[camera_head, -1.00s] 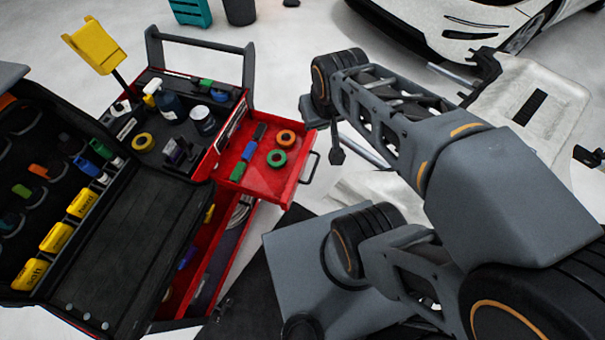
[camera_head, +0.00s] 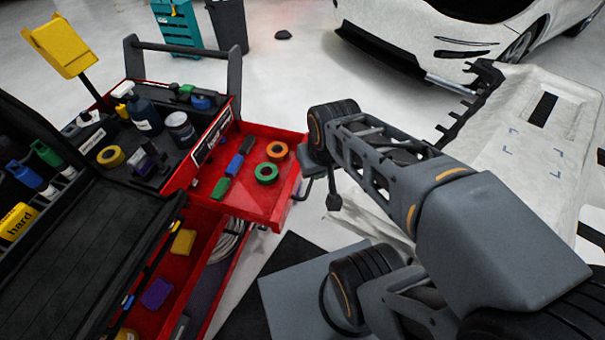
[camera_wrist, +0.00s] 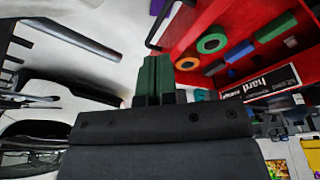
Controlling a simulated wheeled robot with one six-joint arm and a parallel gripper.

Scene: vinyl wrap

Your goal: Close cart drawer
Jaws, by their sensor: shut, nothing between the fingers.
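The red cart (camera_head: 212,150) stands left of centre in the head view. Its upper drawer (camera_head: 262,205) is pulled out toward the right. It holds an orange tape roll (camera_head: 277,151), a green tape roll (camera_head: 266,173) and blue and green pieces. A dark handle (camera_head: 306,186) is on its outer front. My gripper (camera_head: 333,203) hangs just right of the handle; I cannot tell whether they touch. In the wrist view, the green fingers of my gripper (camera_wrist: 154,76) are together and empty, and the drawer (camera_wrist: 205,20) and its dark handle (camera_wrist: 159,28) show beyond them.
Lower red compartments (camera_head: 185,290) are open below the drawer, with sponges and coiled cable. Bottles (camera_head: 145,115) stand on the cart top. A black tool case (camera_head: 85,250) is at left. A white car (camera_head: 455,40) and a pale bumper (camera_head: 520,130) are at right.

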